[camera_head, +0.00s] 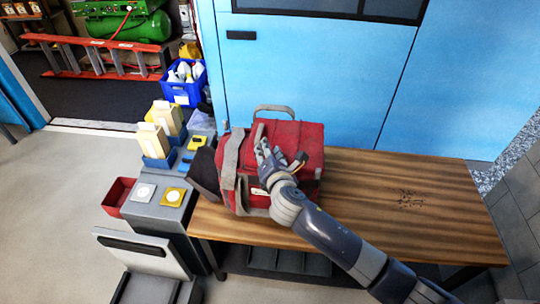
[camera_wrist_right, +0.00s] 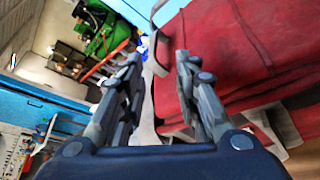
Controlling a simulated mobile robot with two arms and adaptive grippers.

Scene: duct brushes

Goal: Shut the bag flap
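A red bag (camera_head: 305,150) with grey trim and straps stands on the left part of the wooden bench. A grey loop handle (camera_head: 274,108) rises at its back. A dark panel (camera_head: 204,172) sticks out from its left side; it looks like the open flap, but I cannot be sure. My right gripper (camera_head: 266,152) is over the bag's top, near its left edge. In the right wrist view its fingers (camera_wrist_right: 159,62) are apart, with red fabric (camera_wrist_right: 235,50) beside them and a grey strip behind the gap. Nothing is clearly held. My left gripper is not in view.
The wooden bench (camera_head: 375,195) is clear to the right of the bag. At the left stands a grey cart (camera_head: 160,205) with yellow and blue items and a red bin (camera_head: 118,196). A blue crate (camera_head: 183,90) of bottles and a blue wall (camera_head: 310,70) are behind.

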